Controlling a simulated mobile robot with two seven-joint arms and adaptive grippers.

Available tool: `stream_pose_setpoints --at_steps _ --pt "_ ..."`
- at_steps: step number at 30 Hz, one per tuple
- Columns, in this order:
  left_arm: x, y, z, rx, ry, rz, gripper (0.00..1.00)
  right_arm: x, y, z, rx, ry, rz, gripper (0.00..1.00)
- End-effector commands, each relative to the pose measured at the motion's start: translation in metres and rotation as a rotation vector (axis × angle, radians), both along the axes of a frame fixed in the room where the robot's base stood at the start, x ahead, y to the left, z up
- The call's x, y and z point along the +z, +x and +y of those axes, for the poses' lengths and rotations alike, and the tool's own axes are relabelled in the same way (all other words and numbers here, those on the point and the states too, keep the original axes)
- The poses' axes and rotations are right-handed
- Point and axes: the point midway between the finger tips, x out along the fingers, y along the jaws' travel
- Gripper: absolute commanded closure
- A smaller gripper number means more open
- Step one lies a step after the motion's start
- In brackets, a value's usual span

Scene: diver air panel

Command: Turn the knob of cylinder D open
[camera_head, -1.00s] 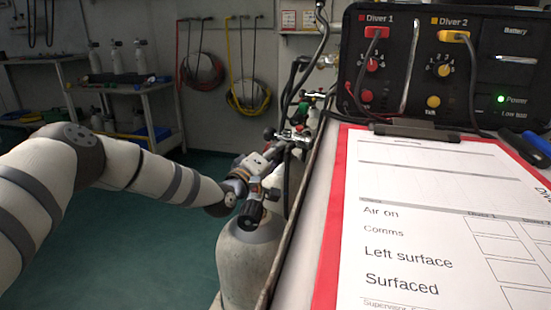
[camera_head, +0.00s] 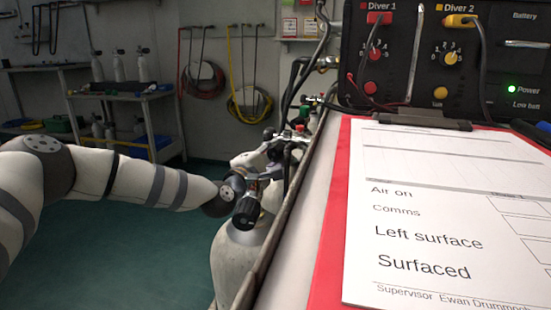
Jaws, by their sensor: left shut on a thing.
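A grey cylinder (camera_head: 236,262) stands upright at the left side of the table, with a black knob (camera_head: 246,213) on its valve facing me. No letter on it can be read, so I cannot tell which cylinder it is. My left gripper (camera_head: 283,146) reaches in from the left, just behind and above this black knob. Its fingers are closed among the valves and fittings there. The thing between the fingers is mostly hidden, and I cannot make out which knob it is. My right gripper is not in view.
A clipboard with a checklist (camera_head: 440,215) lies on the table at right. The diver panel (camera_head: 480,75) stands behind it. Hoses and small red and green fittings (camera_head: 301,128) crowd the table's left edge. Shelves (camera_head: 110,96) stand far back left; open green floor lies between.

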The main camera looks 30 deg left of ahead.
Motion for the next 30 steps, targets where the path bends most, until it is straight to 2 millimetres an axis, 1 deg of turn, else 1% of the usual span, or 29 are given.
stream_pose_setpoints --at_steps 7,20,21,23,24,30 --pt "0.0012 0.0004 -0.0016 -0.003 -0.054 -0.002 0.94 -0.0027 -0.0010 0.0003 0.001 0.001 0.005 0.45" --pt "0.0022 0.0005 -0.0018 -0.003 -0.062 -0.003 0.94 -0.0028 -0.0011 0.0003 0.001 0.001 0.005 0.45" --pt "0.0022 0.0005 -0.0018 -0.004 -0.062 -0.003 0.64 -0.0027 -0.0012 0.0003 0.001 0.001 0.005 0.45" --pt "0.0022 0.0005 -0.0016 -0.003 -0.062 -0.003 0.51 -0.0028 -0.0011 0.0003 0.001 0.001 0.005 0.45" --pt "0.0020 0.0005 -0.0015 -0.003 -0.062 -0.003 0.46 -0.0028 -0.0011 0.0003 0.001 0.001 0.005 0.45" --pt "0.0012 0.0002 -0.0008 -0.001 -0.061 -0.002 0.46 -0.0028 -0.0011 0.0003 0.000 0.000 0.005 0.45"
